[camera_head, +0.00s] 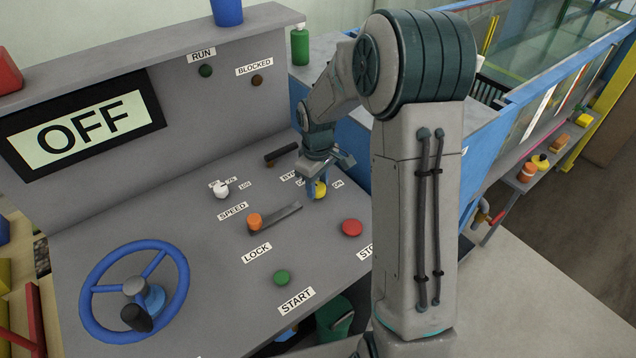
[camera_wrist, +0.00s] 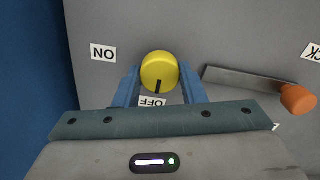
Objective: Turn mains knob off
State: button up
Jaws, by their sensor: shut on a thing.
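The mains knob is a round yellow knob (camera_head: 320,189) on the grey sloping panel, partly hidden by my gripper in the head view. In the wrist view the yellow knob (camera_wrist: 159,70) carries a black mark that points down at the OFF label (camera_wrist: 152,102). The ON label (camera_wrist: 103,53) is to its left. My gripper (camera_wrist: 159,78) has its blue fingers on both sides of the knob and is shut on it. In the head view my gripper (camera_head: 317,190) reaches down onto the panel from above.
An orange-tipped lever (camera_head: 256,221) is close by, also seen in the wrist view (camera_wrist: 297,98). A red stop button (camera_head: 352,228), a green start button (camera_head: 281,278), a white speed knob (camera_head: 221,190) and a blue handwheel (camera_head: 95,290) share the panel. The display (camera_head: 80,127) reads OFF.

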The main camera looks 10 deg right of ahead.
aim_at(318, 186)
jog(key=shift+w+r, duration=0.1)
jog(key=o, duration=1)
notch_tip(318, 186, up, 14)
jog(key=shift+b, duration=0.4)
jog(key=shift+f, duration=0.2)
